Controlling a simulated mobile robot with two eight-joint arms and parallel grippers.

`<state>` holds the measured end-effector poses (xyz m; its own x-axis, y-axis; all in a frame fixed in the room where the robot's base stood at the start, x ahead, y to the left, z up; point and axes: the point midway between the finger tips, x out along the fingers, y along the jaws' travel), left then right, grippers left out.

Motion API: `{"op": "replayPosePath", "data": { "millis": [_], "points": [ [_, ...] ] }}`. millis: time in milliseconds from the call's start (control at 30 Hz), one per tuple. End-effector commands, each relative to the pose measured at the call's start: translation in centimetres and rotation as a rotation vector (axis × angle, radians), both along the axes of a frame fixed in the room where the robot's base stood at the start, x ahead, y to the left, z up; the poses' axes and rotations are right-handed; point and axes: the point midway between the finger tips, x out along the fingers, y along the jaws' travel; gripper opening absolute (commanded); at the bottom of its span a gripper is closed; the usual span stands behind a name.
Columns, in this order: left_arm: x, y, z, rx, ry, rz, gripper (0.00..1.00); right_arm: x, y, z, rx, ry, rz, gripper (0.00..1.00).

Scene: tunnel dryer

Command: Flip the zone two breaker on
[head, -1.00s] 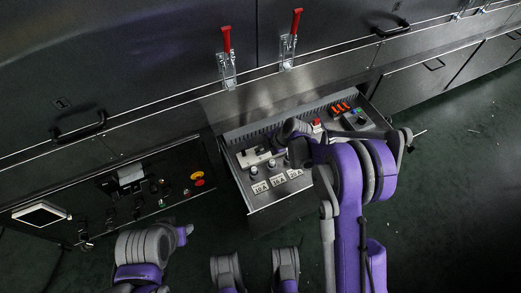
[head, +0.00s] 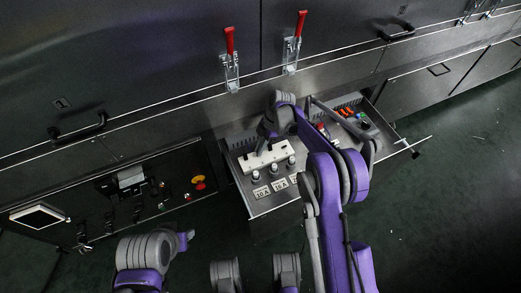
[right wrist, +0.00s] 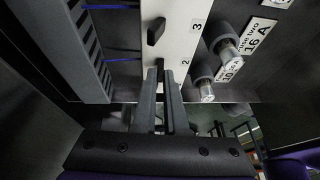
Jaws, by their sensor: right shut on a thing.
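The white breaker strip (head: 280,152) lies in an open drawer (head: 258,208) in the head view. In the right wrist view the strip (right wrist: 183,32) carries the numbers 2 and 3. A dark toggle (right wrist: 156,31) stands beside the 3. The zone two breaker toggle (right wrist: 160,64) is beside the 2, mostly hidden by my fingers. My right gripper (right wrist: 164,82) is shut on it, fingers pointing at the strip. In the head view my right gripper (head: 261,149) reaches down onto the strip's left part.
Several fuse knobs (head: 272,168) with amp labels stand in front of the strip. Orange switches (head: 346,112) and a green button (head: 364,125) sit at the drawer's right. A slotted grey duct (right wrist: 62,45) runs beside the strip. A control panel (head: 150,190) lies left of the drawer.

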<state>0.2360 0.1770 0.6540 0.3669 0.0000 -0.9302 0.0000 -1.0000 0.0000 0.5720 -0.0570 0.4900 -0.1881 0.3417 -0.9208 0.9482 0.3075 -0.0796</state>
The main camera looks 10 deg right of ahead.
Motion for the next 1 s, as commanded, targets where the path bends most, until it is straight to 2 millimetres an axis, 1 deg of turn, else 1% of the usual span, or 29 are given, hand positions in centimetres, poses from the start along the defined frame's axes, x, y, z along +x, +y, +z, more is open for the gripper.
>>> {"op": "replayPosePath", "data": {
  "millis": [200, 233, 300, 667, 767, 1000],
  "points": [
    [0.0, 0.0, 0.0, 0.0, 0.0, 0.0, 0.42, 0.0, -0.1, -0.1, -0.003, -0.001, 0.0, 0.0],
    [0.0, 0.0, 0.0, 0.0, 0.0, 0.0, 0.42, 0.0, -0.1, -0.1, -0.003, -0.001, 0.0, 0.13],
    [0.0, 0.0, 0.0, 0.0, 0.0, 0.0, 0.42, 0.0, -0.1, -0.1, -0.002, -0.001, 0.0, 0.23],
    [-0.1, 0.0, 0.3, 0.0, 0.0, 0.0, 0.42, -0.2, -0.1, 0.0, 0.008, -0.025, 0.001, 0.23],
    [-0.1, 0.0, 0.7, 0.0, -0.001, 0.0, 0.42, -0.5, -0.2, 0.1, 0.026, -0.076, 0.0, 0.23],
    [-0.3, 0.0, 1.7, 0.0, -0.003, 0.0, 0.42, -1.8, -0.6, 0.0, 0.095, -0.294, -0.001, 0.23]
  ]
}}
